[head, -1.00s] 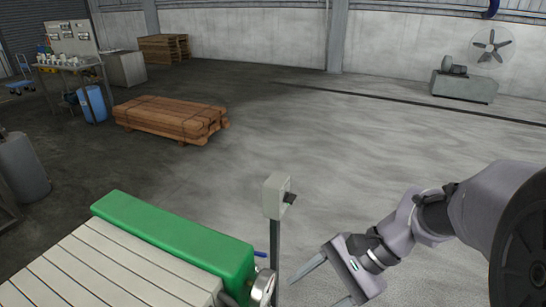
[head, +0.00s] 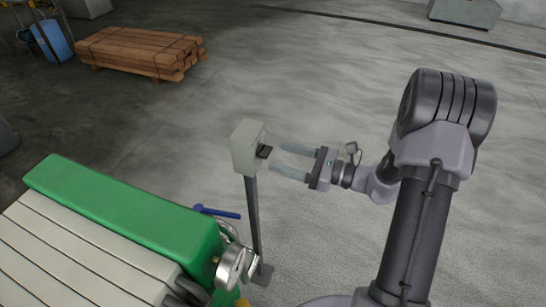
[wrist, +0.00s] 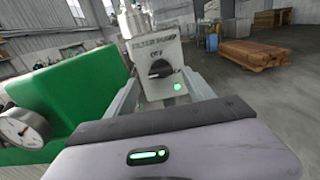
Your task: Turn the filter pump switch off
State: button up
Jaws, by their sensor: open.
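The filter pump switch is a pale grey box (head: 246,147) on a thin dark post. Its dark knob (head: 265,152) sticks out on the side facing my gripper. In the wrist view the box (wrist: 158,52) shows blurred lettering that seems to read FILTER PUMP, with OFF above the black knob (wrist: 160,69). The knob's handle lies roughly sideways. A green lamp (wrist: 178,87) glows at its lower right. My gripper (head: 278,162) is open and empty, its fingers pointing at the knob with a small gap before it. In the wrist view the fingers lie either side of the box's lower part.
A green-ended machine (head: 130,205) with a white slatted top stands at the left, near the post. A round gauge (wrist: 22,130) and blue lever (head: 216,211) are on its near end. Stacked timber (head: 140,52) lies farther back. Floor right of the post is otherwise open.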

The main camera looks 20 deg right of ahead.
aim_at(270, 153)
jog(key=shift+x, duration=1.7)
grip_shut()
